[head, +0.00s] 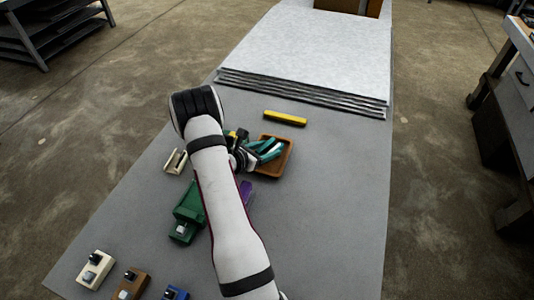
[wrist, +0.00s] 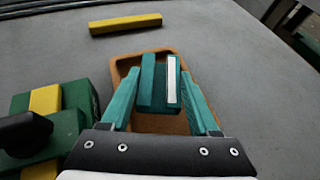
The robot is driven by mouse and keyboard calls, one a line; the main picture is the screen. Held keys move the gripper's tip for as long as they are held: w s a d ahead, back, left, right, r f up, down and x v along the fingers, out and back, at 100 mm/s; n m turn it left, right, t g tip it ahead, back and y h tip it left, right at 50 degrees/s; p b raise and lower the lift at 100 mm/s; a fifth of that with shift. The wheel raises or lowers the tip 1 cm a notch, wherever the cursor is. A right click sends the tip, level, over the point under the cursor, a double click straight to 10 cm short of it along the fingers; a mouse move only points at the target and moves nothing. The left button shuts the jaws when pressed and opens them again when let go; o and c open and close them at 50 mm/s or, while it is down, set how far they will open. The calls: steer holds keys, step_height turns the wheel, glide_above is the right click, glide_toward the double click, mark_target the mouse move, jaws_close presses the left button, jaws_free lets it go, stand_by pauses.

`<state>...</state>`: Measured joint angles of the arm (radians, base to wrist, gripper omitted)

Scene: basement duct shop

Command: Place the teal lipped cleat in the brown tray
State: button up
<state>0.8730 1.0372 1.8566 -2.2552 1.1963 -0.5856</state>
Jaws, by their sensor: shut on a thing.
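The teal lipped cleat (wrist: 153,84), a teal block with a white strip along its right side, is between the teal fingers of my gripper (wrist: 162,88). My gripper is shut on it. The brown tray (wrist: 160,124) is behind and below the cleat in the wrist view, its rim showing around it. In the head view, my gripper (head: 266,149) and the cleat are over the brown tray (head: 289,160), on its left part. The height of the cleat above the tray floor cannot be told. My arm and fingers hide part of the tray.
A yellow bar (head: 285,118) lies beyond the tray. A green block (head: 187,212), a purple piece (head: 247,193) and a cream clip (head: 176,161) lie left of it. Cream, brown and blue knobbed blocks sit at the near left. Stacked sheets (head: 300,92) lie farther back. The table right of the tray is clear.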

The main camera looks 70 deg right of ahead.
steer(key=shift+f, duration=1.1)
steer(key=shift+f, duration=0.1)
steer(key=o, duration=1.1)
steer(key=shift+c, duration=0.2)
